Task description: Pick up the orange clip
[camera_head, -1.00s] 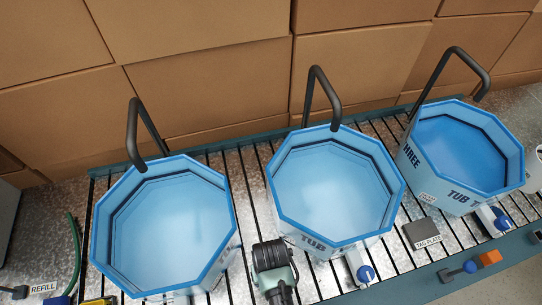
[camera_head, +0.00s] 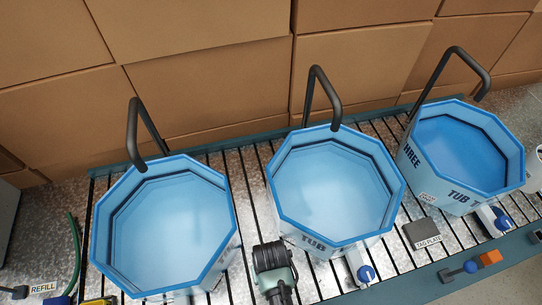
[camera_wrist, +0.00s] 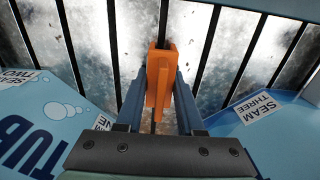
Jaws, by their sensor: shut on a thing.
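In the wrist view, the orange clip (camera_wrist: 160,80) stands between the two blue-grey fingers of my gripper (camera_wrist: 158,92). The fingers press on it from both sides, so my gripper is shut on it. The clip is in front of a slatted metal surface (camera_wrist: 225,60); I cannot tell whether it touches the slats. The clip between the fingers cannot be made out in the head view.
Tub walls flank my gripper in the wrist view: one lettered "TUB" (camera_wrist: 60,125) at left, one with a "SEAM THREE" label (camera_wrist: 257,112) at right. The head view shows three blue tubs, a tag plate (camera_head: 421,230) and an orange block (camera_head: 490,258) at the front edge.

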